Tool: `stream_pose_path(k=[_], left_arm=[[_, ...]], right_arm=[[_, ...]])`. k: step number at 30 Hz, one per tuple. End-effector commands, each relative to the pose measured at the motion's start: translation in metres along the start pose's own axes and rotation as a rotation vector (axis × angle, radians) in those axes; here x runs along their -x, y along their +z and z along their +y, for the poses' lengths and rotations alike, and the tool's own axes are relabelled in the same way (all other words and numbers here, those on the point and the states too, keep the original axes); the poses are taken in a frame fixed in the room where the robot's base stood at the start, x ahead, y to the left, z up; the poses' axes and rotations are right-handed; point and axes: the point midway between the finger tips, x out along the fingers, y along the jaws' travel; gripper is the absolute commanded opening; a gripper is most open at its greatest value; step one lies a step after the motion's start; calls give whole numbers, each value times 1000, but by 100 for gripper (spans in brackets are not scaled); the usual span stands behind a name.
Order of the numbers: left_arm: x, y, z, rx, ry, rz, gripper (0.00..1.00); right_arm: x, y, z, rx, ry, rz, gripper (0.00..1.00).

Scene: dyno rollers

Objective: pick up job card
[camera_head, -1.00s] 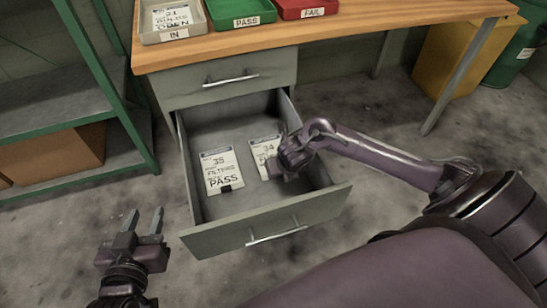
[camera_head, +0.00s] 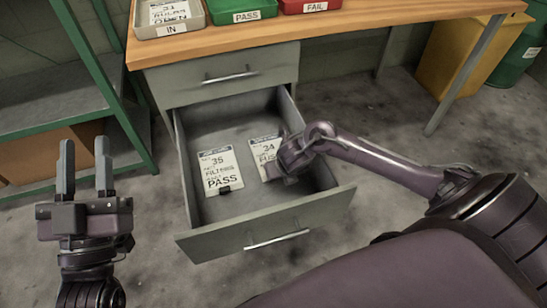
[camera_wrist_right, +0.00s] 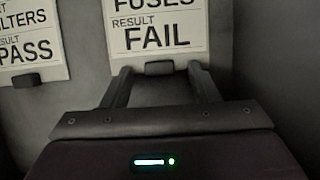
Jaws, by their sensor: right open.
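Two white job cards lie in the open drawer (camera_head: 215,210). The left one, the PASS card (camera_head: 218,163), reads 35, FILTERS, PASS; its edge shows in the right wrist view (camera_wrist_right: 30,50). The right one, the FAIL card (camera_head: 264,148), reads 34 and is partly hidden by my right gripper (camera_head: 283,172). In the right wrist view, its FUSES and FAIL lines (camera_wrist_right: 155,35) and a dark tab at its lower edge show just ahead of my open right fingers (camera_wrist_right: 163,75). My left gripper (camera_head: 85,152) is open and empty, left of the drawer.
Another card (camera_head: 174,10) sits in the IN tray (camera_head: 170,30) on the wooden bench (camera_head: 340,30). The green PASS tray (camera_head: 232,14) and red FAIL tray (camera_head: 300,6) stand beside it. A green shelf (camera_head: 95,95) is at left. The drawer walls surround my right gripper.

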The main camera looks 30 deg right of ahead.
Motion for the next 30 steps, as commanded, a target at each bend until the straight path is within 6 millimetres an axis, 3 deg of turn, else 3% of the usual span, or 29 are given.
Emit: stream_pose_path(k=[5,16,25,30], left_arm=[[0,0,0,0,0,0,36],[0,0,0,0,0,-1,36],[1,4,0,2,1,-17,36],[3,16,1,4,0,-81,36]], right_arm=[[0,0,0,0,0,0,53],[0,0,0,0,1,0,6],[1,1,0,0,0,0,6],[3,2,-1,-1,0,0,6]])
